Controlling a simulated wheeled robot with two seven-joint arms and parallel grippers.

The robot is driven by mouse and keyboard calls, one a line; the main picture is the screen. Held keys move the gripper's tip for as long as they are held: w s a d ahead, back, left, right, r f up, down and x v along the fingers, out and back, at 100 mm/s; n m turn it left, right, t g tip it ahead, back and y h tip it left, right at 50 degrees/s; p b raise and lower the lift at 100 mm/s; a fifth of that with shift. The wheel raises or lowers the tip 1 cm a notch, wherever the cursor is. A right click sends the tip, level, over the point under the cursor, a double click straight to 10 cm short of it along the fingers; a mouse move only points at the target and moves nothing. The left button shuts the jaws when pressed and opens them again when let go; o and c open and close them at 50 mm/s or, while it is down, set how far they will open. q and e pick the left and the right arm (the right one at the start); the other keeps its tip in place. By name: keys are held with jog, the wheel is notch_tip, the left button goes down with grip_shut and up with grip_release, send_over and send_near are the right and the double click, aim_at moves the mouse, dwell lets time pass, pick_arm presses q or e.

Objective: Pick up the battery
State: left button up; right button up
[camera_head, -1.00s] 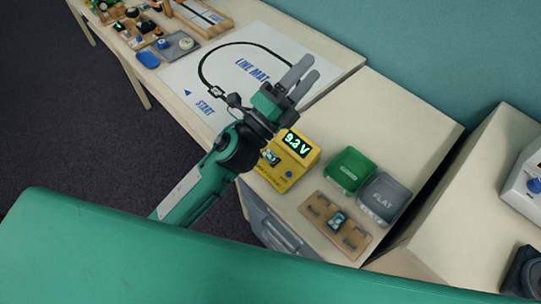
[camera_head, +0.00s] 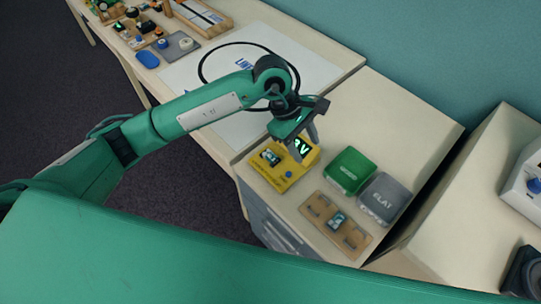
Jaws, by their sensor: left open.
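A small dark battery-like block with a pale top (camera_head: 270,157) sits in the yellow tester (camera_head: 273,181). A similar small dark block with a pale top (camera_head: 338,220) sits in the middle of the brown wooden holder (camera_head: 358,241). I cannot tell which one the task means. My left gripper (camera_head: 305,150) is open and points down over the right part of the tester, partly covering its display. It looks empty, to the right of the block in the tester. My right gripper is out of view.
A green box (camera_head: 350,168) and a grey box marked FLAT (camera_head: 385,197) stand right of the tester. A white device (camera_head: 528,178) is at the far right. The tabletop behind the boxes is clear.

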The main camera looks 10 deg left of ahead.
pick_arm(q)
jog(key=w+a+t+y, duration=0.1)
jog(key=w+a+y, duration=0.4)
jog(key=a, duration=0.4)
jog(key=p, duration=0.2)
send_over(270, 155)
jog(key=shift+m, duration=0.3)
jog(key=f, duration=0.8)
jog(key=shift+d+f, duration=0.2)
jog(key=shift+f, duration=0.2)
jog(key=f, duration=0.2)
jog(key=f+p, duration=0.1)
jog(key=f, duration=0.1)
jog(key=shift+a, duration=0.25)
jog(key=shift+f, duration=0.5)
jog(key=shift+c, duration=1.4)
grip_shut()
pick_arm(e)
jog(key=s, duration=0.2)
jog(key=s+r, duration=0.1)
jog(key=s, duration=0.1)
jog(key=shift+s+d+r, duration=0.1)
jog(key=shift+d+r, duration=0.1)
pick_arm(q)
jog(key=shift+r, duration=0.1)
